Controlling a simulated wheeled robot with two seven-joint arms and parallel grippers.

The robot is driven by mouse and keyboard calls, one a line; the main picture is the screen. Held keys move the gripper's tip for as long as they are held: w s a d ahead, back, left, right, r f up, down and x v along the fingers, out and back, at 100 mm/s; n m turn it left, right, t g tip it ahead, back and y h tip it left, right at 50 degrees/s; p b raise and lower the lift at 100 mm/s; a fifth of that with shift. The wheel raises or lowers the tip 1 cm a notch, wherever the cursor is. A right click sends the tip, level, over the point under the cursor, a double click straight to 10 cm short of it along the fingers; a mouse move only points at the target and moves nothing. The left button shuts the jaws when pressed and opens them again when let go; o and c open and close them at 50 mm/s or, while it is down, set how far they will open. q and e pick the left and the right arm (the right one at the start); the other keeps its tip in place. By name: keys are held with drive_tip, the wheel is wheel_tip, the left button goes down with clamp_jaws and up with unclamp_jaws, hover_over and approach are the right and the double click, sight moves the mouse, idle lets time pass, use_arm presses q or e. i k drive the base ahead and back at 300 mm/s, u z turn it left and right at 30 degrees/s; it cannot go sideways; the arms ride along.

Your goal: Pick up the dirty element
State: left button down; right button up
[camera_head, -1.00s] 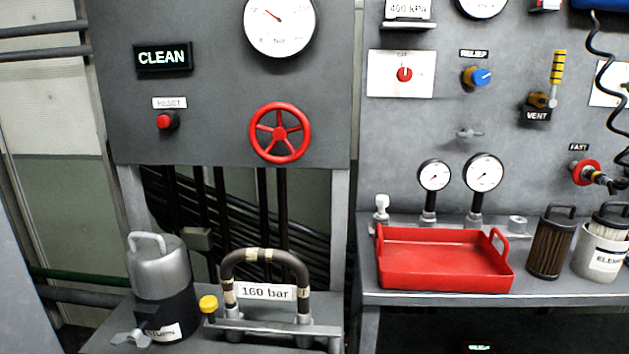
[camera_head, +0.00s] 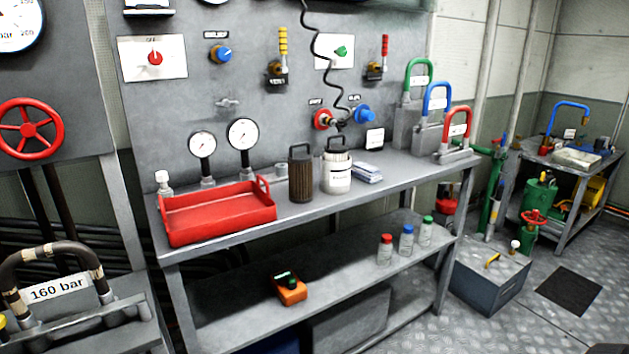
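A dark brown pleated filter element (camera_head: 301,178) with a black top handle stands upright on the grey bench, just right of the red tray. The red tray (camera_head: 217,226) with raised end handles looks empty. Neither of my grippers is in view.
The lower shelf holds an orange device (camera_head: 290,289) and several small bottles.

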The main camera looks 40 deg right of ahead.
sight(300, 163)
drive_tip(key=z, duration=0.65)
drive_tip(key=i, duration=0.45)
drive_tip(key=z, duration=2.4)
drive_tip(key=i, duration=0.9)
drive_tip(key=u, duration=1.6)
